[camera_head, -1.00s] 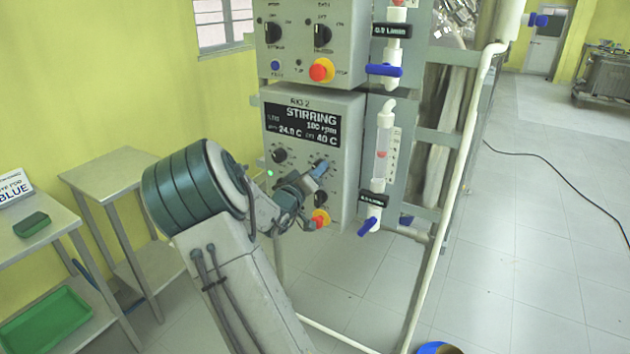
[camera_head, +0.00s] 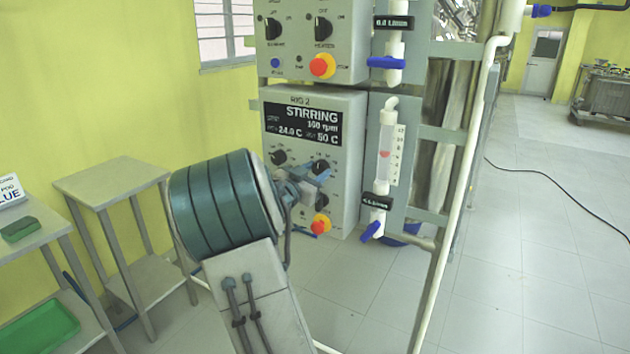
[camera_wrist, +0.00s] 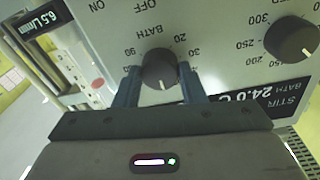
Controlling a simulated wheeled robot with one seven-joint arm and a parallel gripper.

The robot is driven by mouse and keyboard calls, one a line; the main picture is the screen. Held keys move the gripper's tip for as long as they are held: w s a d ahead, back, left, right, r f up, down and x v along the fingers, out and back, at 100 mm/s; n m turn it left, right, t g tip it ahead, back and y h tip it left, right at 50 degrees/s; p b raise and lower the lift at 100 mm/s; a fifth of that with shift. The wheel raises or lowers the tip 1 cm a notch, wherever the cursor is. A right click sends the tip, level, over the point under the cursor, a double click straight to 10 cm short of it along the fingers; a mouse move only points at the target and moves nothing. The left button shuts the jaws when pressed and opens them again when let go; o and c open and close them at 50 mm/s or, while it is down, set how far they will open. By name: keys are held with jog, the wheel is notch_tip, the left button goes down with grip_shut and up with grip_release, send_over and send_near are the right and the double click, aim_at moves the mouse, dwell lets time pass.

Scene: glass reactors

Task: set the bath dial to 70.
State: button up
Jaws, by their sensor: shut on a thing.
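The bath dial (camera_wrist: 158,66) is a dark round knob with a pale pointer mark, on the grey panel of the RIG 2 box (camera_head: 352,165). My gripper (camera_wrist: 159,72) is shut on it, one finger on each side. The wrist view shows the panel upside down, with BATH and scale numbers around the knob. In the head view my gripper (camera_head: 312,178) is at the right-hand knob and partly covers it. The box's display (camera_head: 302,125) reads STIRRING, 24.0 C, and what looks like a set value of 50 C.
The stir dial (camera_wrist: 292,38) is beside the bath dial. A flow meter with a blue valve handle (camera_head: 371,232) stands right of the box. A small table (camera_head: 112,185) is at the left.

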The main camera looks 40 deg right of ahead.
jog(key=m+b, duration=0.2)
jog(key=m, duration=0.1)
jog(key=m+b, duration=0.2)
jog(key=m, duration=0.1)
jog(key=shift+f+m, duration=0.2)
jog(key=shift+m, duration=0.1)
jog(key=m+b, duration=0.3)
jog(key=m, duration=0.1)
jog(key=shift+r+m+y, duration=0.15)
jog(key=shift+m+y, duration=0.15)
jog(key=o, duration=1)
jog(key=shift+r, duration=0.1)
jog(key=p+v, duration=0.1)
jog(key=v, duration=1.2)
jog(key=shift+a+r, duration=0.15)
jog(key=shift+a, duration=0.3)
jog(key=shift+w, duration=0.15)
